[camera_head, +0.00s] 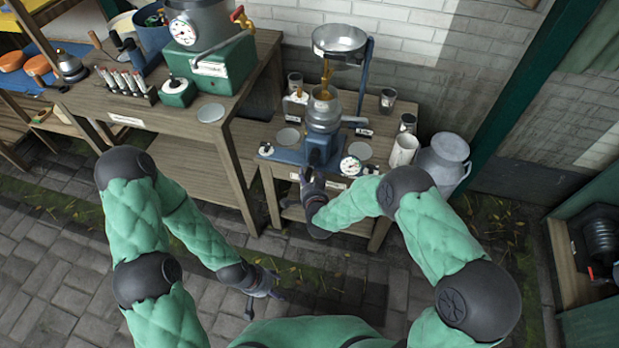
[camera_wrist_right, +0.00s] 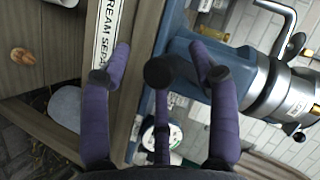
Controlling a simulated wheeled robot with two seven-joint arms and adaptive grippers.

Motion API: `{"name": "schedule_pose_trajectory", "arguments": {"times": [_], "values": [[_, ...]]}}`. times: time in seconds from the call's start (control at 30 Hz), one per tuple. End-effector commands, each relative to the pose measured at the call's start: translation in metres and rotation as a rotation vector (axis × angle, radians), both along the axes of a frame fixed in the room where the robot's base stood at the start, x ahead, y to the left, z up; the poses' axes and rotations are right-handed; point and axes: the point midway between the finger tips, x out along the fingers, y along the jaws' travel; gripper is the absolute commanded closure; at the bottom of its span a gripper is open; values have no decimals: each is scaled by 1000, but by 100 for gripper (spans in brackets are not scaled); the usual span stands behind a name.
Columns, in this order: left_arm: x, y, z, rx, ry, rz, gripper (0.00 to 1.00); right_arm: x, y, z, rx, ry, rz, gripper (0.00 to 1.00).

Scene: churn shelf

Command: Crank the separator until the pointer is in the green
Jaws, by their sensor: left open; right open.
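The cream separator (camera_head: 321,118) stands on a small wooden table, with a blue base and a metal body under a wide metal bowl (camera_head: 340,42). A white round gauge (camera_head: 350,165) sits at the base's front right; its pointer is too small to read. My right gripper (camera_head: 312,184) is open at the front of the base. My left gripper (camera_head: 264,284) is open and empty, low above the paving.
A brick wall stands behind. The paving in front is clear.

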Motion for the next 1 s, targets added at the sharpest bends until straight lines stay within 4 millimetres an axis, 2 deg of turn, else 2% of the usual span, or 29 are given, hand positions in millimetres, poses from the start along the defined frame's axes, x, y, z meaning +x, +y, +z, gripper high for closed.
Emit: {"name": "schedule_pose_trajectory", "arguments": {"times": [1.0], "values": [[0, 0, 40, 0, 0, 0, 39, -64, -6, 27, 0, 0, 0, 39]]}}
